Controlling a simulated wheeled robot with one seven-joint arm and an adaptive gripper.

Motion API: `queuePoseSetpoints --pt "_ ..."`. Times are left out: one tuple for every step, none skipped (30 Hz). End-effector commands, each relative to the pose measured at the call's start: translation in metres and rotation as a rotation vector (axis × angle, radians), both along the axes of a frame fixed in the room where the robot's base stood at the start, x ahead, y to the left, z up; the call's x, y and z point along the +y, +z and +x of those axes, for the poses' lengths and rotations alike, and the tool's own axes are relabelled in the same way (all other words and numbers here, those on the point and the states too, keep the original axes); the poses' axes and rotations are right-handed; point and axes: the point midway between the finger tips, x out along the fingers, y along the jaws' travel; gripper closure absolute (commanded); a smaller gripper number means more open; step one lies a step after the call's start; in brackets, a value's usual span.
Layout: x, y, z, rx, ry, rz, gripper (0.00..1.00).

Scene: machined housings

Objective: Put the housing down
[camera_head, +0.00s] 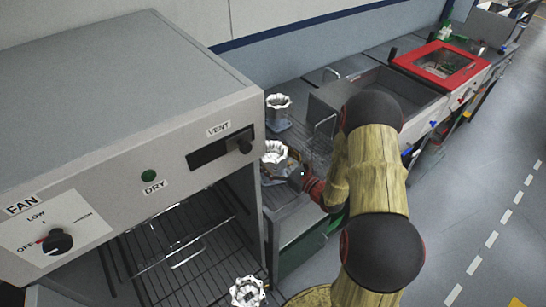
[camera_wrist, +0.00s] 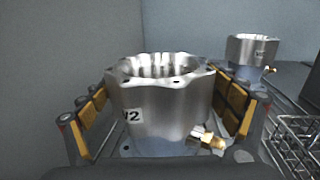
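A silver machined housing with a scalloped rim and a label ending in "2" (camera_wrist: 150,115) stands upright in the middle of the wrist view, a brass fitting at its lower right. My gripper (camera_wrist: 162,98) has its orange-padded fingers on both sides of it, and the far pads appear to touch its walls. In the head view the same housing (camera_head: 275,151) shows at the end of my arm, over the grey bench beside the big cabinet. Its base is partly hidden, so I cannot tell whether it touches the surface.
A second housing (camera_head: 279,104) stands behind on the bench; it also shows in the wrist view (camera_wrist: 250,56). A wire basket (camera_wrist: 295,144) is at right. The cabinet (camera_head: 130,200) with a wire shelf rises at left, another housing (camera_head: 247,291) near its front. A red-framed box (camera_head: 442,64) stands farther back.

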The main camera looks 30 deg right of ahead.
Motion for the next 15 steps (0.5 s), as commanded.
queuePoseSetpoints --pt "-0.0001 0.0003 0.0000 0.000 0.000 0.000 0.06" --pt "-0.0001 0.0004 0.0000 0.000 0.000 0.000 0.05" --pt "-0.0001 0.0004 0.0000 0.000 0.000 0.000 0.02" --pt "-0.0001 0.0004 0.0000 0.000 0.000 0.000 0.01" --pt "-0.0001 0.0003 0.0000 0.000 0.000 0.000 0.00" --pt "-0.0001 0.0004 0.0000 0.000 0.000 0.000 0.00" --pt "-0.0001 0.0004 0.0000 0.000 0.000 0.000 0.00" --pt "-0.0001 0.0004 0.0000 0.000 0.000 0.000 0.00" --pt "-0.0001 0.0004 0.0000 0.000 0.000 0.000 0.00" --pt "-0.0001 0.0004 0.0000 0.000 0.000 0.000 0.00" --pt "-0.0001 0.0004 0.0000 0.000 0.000 0.000 0.00" --pt "0.0000 0.0004 0.0000 0.000 0.000 0.000 0.00" --pt "0.0000 0.0004 0.0000 0.000 0.000 0.000 0.00" --pt "0.0000 0.0007 0.0000 0.000 0.000 0.000 0.00" --pt "0.0000 0.0015 0.0000 0.000 0.000 0.000 0.00"
